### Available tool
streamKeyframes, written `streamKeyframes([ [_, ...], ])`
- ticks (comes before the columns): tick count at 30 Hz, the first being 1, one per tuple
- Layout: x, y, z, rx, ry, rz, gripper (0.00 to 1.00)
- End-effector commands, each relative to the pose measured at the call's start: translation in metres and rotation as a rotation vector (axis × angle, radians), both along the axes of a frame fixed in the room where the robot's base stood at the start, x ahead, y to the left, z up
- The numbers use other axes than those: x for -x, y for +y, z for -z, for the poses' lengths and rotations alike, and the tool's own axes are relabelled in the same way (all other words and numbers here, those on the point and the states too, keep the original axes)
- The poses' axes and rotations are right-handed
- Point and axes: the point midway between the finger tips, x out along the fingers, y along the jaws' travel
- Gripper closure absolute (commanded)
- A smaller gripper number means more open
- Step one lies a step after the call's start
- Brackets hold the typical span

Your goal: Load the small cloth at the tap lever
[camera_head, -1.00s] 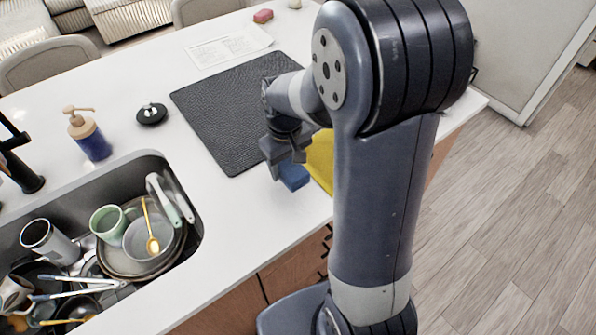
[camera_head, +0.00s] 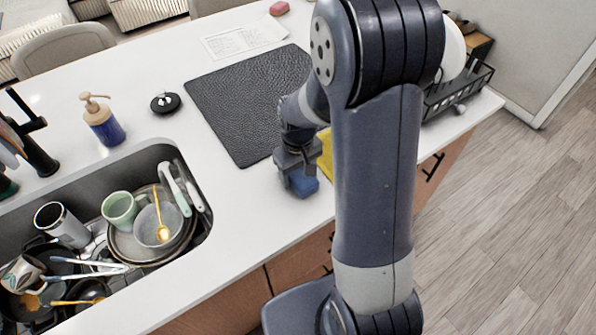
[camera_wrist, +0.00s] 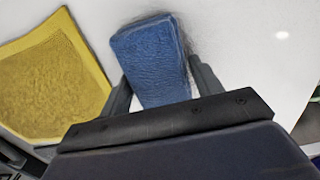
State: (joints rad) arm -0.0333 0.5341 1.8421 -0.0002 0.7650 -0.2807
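A blue block-like piece (camera_head: 303,183), a sponge or a folded cloth, lies on the white counter near its front edge. In the wrist view the blue piece (camera_wrist: 155,62) sits between my fingers. My gripper (camera_head: 296,168) is open around it, with a small gap showing at the right finger (camera_wrist: 205,75). A flat yellow cloth (camera_wrist: 50,85) with a raised border lies left of it; my arm hides most of it in the head view (camera_head: 326,155). The black tap (camera_head: 38,155) stands at the left behind the sink. Something brownish, perhaps cloth, shows beside it at the picture edge.
The sink (camera_head: 205,222) holds stacked plates, mugs and utensils. A soap dispenser (camera_head: 103,122) and a black round stopper (camera_head: 166,102) stand behind it. A dark mat (camera_head: 240,100) lies mid-counter. A black dish rack (camera_head: 460,90) stands at right, partly behind my arm.

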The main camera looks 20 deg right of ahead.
Motion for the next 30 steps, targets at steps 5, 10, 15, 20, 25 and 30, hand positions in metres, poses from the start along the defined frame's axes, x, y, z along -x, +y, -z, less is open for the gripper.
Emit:
streamKeyframes([
  [5,0.000,0.000,0.000,0.000,0.000,0.000,0.24],
  [10,0.000,0.000,0.000,0.000,0.000,0.000,0.24],
  [15,0.000,0.000,-0.006,0.000,0.000,0.000,0.24],
  [20,-0.002,0.000,-0.026,0.000,-0.007,0.000,0.24],
  [25,-0.002,0.000,-0.061,-0.001,-0.008,0.000,0.24],
  [30,-0.001,0.000,-0.095,-0.001,-0.005,0.000,0.24],
])
